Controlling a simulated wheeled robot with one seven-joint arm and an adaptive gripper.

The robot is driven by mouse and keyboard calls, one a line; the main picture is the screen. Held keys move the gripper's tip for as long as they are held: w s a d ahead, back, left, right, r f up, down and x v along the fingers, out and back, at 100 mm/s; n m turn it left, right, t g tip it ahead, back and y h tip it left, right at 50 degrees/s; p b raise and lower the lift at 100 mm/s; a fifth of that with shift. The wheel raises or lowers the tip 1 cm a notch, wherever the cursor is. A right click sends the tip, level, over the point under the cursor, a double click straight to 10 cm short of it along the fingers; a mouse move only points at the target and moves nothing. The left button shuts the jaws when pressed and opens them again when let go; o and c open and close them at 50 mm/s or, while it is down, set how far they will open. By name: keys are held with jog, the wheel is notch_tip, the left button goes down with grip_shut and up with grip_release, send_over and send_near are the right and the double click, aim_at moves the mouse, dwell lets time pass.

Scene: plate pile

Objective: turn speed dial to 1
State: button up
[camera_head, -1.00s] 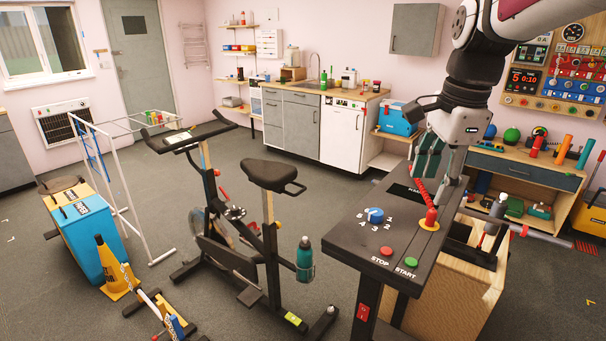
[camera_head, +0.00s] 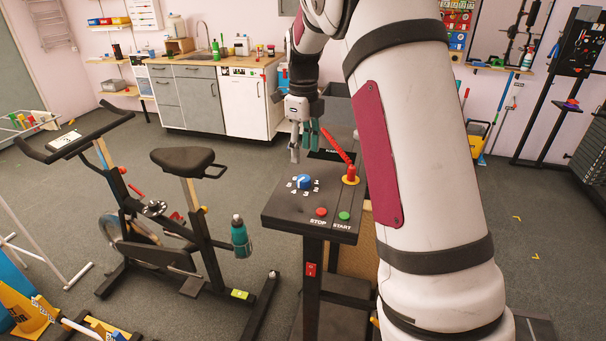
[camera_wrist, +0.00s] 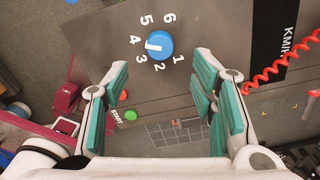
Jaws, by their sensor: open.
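The speed dial is a round blue knob (camera_head: 304,181) with a white pointer, on a dark control panel (camera_head: 283,208). Numbers 1 to 6 ring it. In the wrist view the dial (camera_wrist: 160,45) has its pointer toward the left, between 4 and 3 and nearer 4. My gripper (camera_head: 303,147) is above the panel's far side, behind the dial in the head view. In the wrist view my gripper (camera_wrist: 157,65) has its teal fingers wide apart, with nothing between them. The dial lies beyond the fingertips, roughly between them, apart from both.
A red STOP button (camera_head: 321,212) and green START button (camera_head: 344,216) sit at the panel's front. A red coiled cord (camera_head: 338,147) runs to a red plug (camera_head: 351,173) right of the dial. An exercise bike (camera_head: 185,215) stands left of the panel.

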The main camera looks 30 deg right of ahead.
aim_at(304, 178)
notch_tip(304, 178, down, 9)
jog(key=shift+r+p, duration=0.15)
jog(key=shift+p, duration=0.65)
jog(key=shift+c, duration=0.6)
jog(key=c, duration=1)
